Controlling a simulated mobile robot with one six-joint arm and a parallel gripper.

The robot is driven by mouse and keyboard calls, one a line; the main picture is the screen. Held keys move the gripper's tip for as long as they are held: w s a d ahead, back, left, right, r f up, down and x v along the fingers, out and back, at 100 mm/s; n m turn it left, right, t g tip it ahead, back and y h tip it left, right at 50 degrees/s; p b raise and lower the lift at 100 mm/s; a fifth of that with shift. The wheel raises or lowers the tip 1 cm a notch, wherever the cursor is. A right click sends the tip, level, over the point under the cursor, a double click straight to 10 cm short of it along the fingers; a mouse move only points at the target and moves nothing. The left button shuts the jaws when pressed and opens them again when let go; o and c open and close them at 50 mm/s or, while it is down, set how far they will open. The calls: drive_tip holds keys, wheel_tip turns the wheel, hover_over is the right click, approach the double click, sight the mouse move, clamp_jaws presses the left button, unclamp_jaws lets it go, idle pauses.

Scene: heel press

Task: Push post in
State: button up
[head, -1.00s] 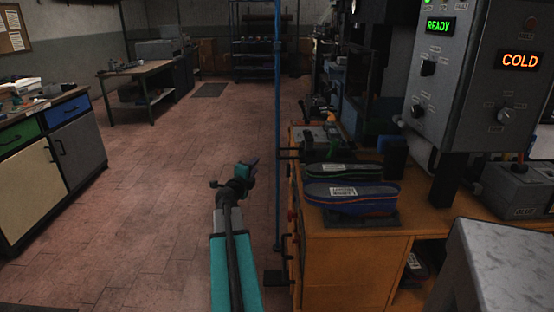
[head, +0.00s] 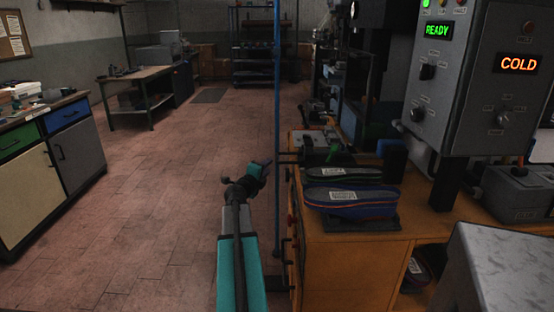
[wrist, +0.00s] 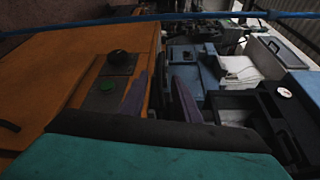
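A thin upright blue post (head: 277,130) stands on the floor at the left end of the wooden bench in the head view. A blue bar, probably the same post, crosses the top of the wrist view (wrist: 190,16). My gripper (head: 262,170) is just left of the post in the head view, apart from it as far as I can tell. In the wrist view my gripper's two fingers (wrist: 160,92) are spread, with nothing between them.
The wooden bench (head: 350,255) carries a blue shoe (head: 350,203) and a dark shoe (head: 342,174). A grey control box (head: 470,75) reads READY and COLD. A grey metal surface (head: 505,270) is at front right. The tiled floor (head: 150,210) on the left is clear.

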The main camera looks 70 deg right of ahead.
sight(277, 156)
drive_tip(key=shift+d+f, duration=0.15)
drive_tip(key=shift+d, duration=1.8)
drive_tip(key=shift+d+f, duration=0.2)
drive_tip(key=shift+d, duration=1.75)
drive_tip(key=shift+d+f, duration=0.15)
drive_tip(key=shift+d, duration=1.8)
drive_tip(key=shift+s, duration=0.1)
clamp_jaws()
